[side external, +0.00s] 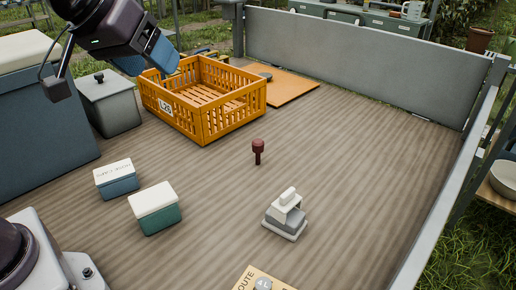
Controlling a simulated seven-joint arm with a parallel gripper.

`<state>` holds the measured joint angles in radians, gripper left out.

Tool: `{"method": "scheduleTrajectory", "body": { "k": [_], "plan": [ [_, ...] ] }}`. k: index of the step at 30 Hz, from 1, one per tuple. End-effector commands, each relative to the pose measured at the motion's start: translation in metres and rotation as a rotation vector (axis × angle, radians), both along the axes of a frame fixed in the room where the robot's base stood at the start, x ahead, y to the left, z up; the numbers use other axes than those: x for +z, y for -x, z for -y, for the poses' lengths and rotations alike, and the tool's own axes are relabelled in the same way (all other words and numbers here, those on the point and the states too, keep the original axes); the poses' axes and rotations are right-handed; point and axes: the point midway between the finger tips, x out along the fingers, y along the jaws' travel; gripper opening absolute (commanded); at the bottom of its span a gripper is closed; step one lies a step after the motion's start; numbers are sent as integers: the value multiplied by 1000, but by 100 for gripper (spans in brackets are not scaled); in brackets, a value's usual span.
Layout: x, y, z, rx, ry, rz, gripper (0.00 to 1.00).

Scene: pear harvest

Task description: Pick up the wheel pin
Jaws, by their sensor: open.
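The wheel pin (258,150) appears to be the small dark red piece standing upright on the wooden deck near the middle of the side external view. It has a thick round head on top and a narrower shaft below. Nothing touches it. My gripper (150,66) is at the upper left, with blue fingers pointing down and to the right. It is open, raised above the deck behind the left end of the orange crate, and well away from the pin. I see nothing between its fingers.
An orange slatted crate (203,125) stands behind and left of the pin. A grey-white block-like device (285,216) sits front right. Two small lidded boxes, white-and-blue (117,186) and white-and-green (160,215), stand left. Grey side walls (340,55) edge the deck. Deck around the pin is clear.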

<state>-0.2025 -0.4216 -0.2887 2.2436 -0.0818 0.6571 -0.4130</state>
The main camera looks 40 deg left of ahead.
Motion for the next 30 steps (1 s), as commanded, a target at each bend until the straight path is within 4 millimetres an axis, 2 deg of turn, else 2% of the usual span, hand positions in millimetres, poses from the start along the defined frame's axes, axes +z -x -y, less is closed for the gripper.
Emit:
{"method": "scheduleTrajectory", "body": {
  "k": [1, 5, 9, 14, 18, 21, 30],
  "plan": [
    [-9, -21, 6, 51, 61, 16, 67],
    [-31, -76, 30, 207, 307, 91, 67],
    [-48, -131, 51, 414, 687, 163, 67],
    [-46, -182, 56, 689, 1216, 227, 67],
    [-30, -211, 39, 901, 1633, 273, 67],
    [-18, -224, 21, 1016, 1868, 302, 67],
    [10, -242, -48, 1270, 2444, 400, 67]
  ]
}}
